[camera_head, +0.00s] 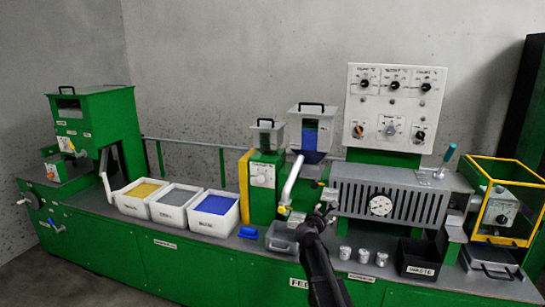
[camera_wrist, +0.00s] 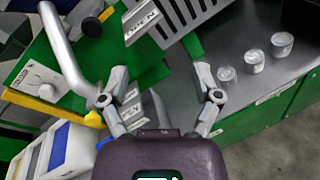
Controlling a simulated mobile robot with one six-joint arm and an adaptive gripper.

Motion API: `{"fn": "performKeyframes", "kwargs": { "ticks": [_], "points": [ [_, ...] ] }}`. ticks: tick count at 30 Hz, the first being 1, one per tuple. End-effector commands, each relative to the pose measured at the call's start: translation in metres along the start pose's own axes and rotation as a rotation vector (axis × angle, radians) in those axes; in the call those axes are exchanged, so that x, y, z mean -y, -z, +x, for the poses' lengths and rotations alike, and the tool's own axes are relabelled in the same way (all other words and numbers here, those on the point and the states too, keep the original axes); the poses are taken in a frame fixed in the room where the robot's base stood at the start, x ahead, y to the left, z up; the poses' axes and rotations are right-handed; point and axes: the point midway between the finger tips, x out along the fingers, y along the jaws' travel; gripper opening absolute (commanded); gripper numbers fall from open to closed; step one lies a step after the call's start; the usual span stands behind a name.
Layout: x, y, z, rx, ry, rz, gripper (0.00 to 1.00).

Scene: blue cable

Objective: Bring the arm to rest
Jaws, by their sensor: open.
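My gripper (camera_wrist: 163,88) is open in the wrist view, its two grey fingers spread wide with nothing between them. Past the fingertips are a white plate marked OPEN (camera_wrist: 142,22) and green machine parts. In the head view my dark arm rises from the bottom edge. My gripper (camera_head: 322,210) is there near the middle of the bench, in front of the green machine and left of the grey slotted housing (camera_head: 350,191).
A pale bent pipe (camera_head: 292,179) stands close to my gripper's left. Several metal cups (camera_head: 363,256) and a black WASTE box (camera_head: 419,271) stand right.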

Motion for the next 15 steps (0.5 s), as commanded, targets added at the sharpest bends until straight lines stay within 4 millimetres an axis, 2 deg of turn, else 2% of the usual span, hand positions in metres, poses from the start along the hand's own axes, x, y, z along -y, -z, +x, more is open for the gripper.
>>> {"fn": "performKeyframes", "kwargs": {
  "ticks": [1, 6, 11, 15],
  "points": [
    [0.020, 0.000, -0.010, -0.018, 0.054, 0.103, 0.81],
    [0.077, 0.011, -0.037, -0.072, 0.264, 0.467, 0.81],
    [0.125, 0.029, -0.071, -0.105, 0.484, 0.787, 0.81],
    [0.160, 0.048, -0.107, -0.119, 0.693, 1.044, 0.81]
  ]
}}
